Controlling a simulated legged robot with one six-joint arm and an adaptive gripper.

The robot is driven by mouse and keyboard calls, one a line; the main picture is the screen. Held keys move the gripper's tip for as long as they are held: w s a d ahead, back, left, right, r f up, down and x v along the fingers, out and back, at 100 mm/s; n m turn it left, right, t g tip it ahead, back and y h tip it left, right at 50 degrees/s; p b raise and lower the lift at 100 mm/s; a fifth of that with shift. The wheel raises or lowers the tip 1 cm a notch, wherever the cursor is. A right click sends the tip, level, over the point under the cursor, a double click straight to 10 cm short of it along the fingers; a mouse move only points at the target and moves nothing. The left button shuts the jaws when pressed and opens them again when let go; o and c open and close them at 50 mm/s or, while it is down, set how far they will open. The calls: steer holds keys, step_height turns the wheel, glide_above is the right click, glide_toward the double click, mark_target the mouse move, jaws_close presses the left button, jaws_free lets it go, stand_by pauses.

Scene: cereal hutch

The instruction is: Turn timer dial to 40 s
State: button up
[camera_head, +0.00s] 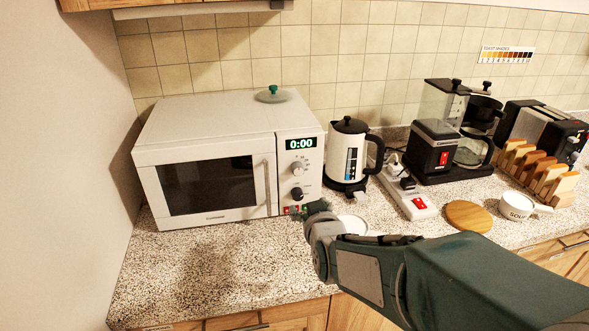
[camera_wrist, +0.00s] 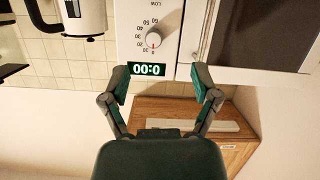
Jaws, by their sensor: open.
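The timer dial (camera_head: 297,168) is a round pale knob on the white microwave's (camera_head: 210,160) right-hand panel. It shows upside down in the wrist view (camera_wrist: 153,41), with numbers up to 60 around it and a small red mark on the side toward the display. The green display (camera_head: 300,144) reads 0:00; it also shows in the wrist view (camera_wrist: 147,69). My gripper (camera_head: 318,207) is low in front of the panel's bottom right corner. In the wrist view its fingers (camera_wrist: 163,82) are spread and empty, apart from the dial.
A black knob (camera_head: 297,193) sits under the timer dial, above small coloured buttons. A white kettle (camera_head: 349,152) and a power strip (camera_head: 410,196) stand right of the microwave. A green-knobbed lid (camera_head: 273,95) lies on top. The counter in front of the microwave is clear.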

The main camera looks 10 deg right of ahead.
mark_target(298, 173)
steer(key=w+t, duration=0.1)
steer(key=w, duration=0.3)
steer(key=w+t, duration=0.1)
steer(key=w, duration=0.4)
steer(key=w+t+h, duration=0.1)
steer(key=w, duration=0.4)
steer(key=shift+w+d+f, duration=0.1)
steer(key=shift+d+f, duration=0.25)
steer(key=shift+d, duration=0.05)
jaws_close()
